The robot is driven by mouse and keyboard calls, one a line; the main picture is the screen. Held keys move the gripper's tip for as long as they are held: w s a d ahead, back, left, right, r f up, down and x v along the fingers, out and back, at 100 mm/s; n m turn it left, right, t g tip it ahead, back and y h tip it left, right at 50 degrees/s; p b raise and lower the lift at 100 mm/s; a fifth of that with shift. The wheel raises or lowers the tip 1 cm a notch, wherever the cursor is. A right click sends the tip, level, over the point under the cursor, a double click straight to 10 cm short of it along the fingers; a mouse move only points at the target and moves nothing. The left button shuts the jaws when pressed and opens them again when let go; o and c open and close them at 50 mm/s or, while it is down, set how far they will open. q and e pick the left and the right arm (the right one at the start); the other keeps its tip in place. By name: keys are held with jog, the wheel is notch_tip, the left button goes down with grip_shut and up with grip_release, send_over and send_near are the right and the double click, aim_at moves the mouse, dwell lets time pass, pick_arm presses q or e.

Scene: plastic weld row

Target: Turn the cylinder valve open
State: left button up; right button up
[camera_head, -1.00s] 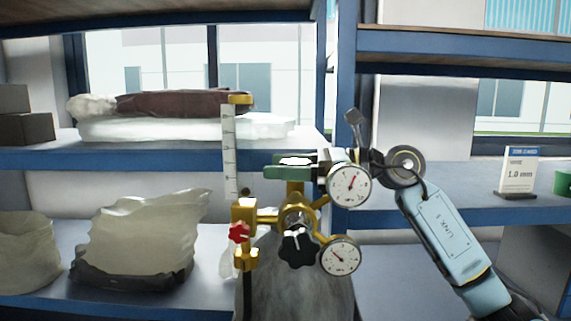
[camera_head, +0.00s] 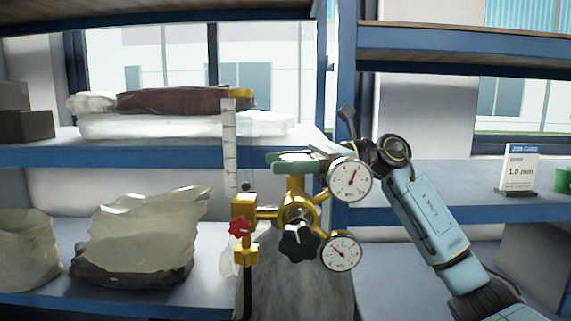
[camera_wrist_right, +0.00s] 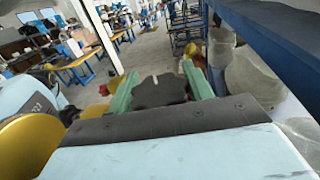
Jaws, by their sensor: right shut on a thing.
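The grey gas cylinder (camera_head: 312,292) stands upright at the lower centre of the head view, with a brass regulator (camera_head: 268,214) at its top. My right gripper (camera_head: 290,163) reaches in from the right at the top of the brass valve, its green fingers shut on the valve's handwheel. The dark, notched handwheel (camera_wrist_right: 160,92) shows between both fingers in the right wrist view; in the head view the fingers largely hide it. An upper gauge (camera_head: 350,179), a lower gauge (camera_head: 342,252), a black knob (camera_head: 299,241) and a red knob (camera_head: 240,228) sit around the regulator. My left gripper is not in view.
A clear flow tube (camera_head: 229,150) rises left of the valve. Blue shelves (camera_head: 150,158) stand behind, holding wrapped bundles and a bulky translucent bag (camera_head: 140,238). A small sign (camera_head: 518,170) stands on the right shelf.

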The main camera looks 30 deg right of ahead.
jog(key=shift+n+g+y, duration=0.3)
jog(key=shift+n+g, duration=0.3)
jog(key=shift+g, duration=0.3)
jog(key=shift+s, duration=0.1)
jog(key=o, duration=1)
jog(key=shift+c, duration=0.2)
jog(key=shift+d, duration=0.45)
jog(key=b+v, duration=0.2)
jog(key=v, duration=1)
jog(key=shift+d+b, duration=0.25)
jog(key=shift+b, duration=0.15)
